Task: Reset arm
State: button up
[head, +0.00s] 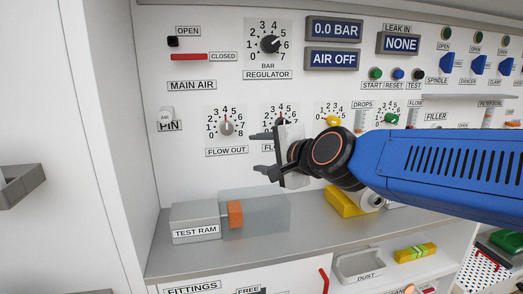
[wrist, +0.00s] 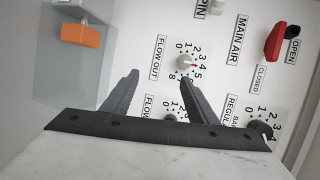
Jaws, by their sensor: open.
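My gripper (head: 262,153) is in front of the white control panel (head: 215,85), beside the lower row of dials. In the wrist view its two dark fingers (wrist: 158,78) are apart with nothing between them. The FLOW OUT dial (wrist: 184,63) shows just beyond the fingertips, and in the head view it (head: 226,128) is left of my gripper. My blue arm reaches in from the right. A second flow dial (head: 281,113) is partly hidden behind my gripper.
The test ram (head: 195,222) with its orange block (head: 235,213) sits on the grey shelf below my gripper. A red main air lever (head: 189,57) and regulator knob (head: 270,44) are above. A yellow block (head: 343,202) stands under my arm. Displays read 0.0 BAR, AIR OFF and NONE.

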jog(key=s+d+f+n+g+h, duration=0.3)
jog(key=s+d+f+n+h, duration=0.1)
jog(key=s+d+f, duration=0.8)
jog(key=s+d+f+n+g+h, duration=0.4)
jog(key=s+d+f+n, duration=0.3)
jog(key=s+d+f, duration=0.5)
jog(key=d, duration=0.5)
jog(key=shift+f+n+g, duration=0.15)
jog(key=shift+n+g, duration=0.15)
jog(key=shift+w+d, duration=0.1)
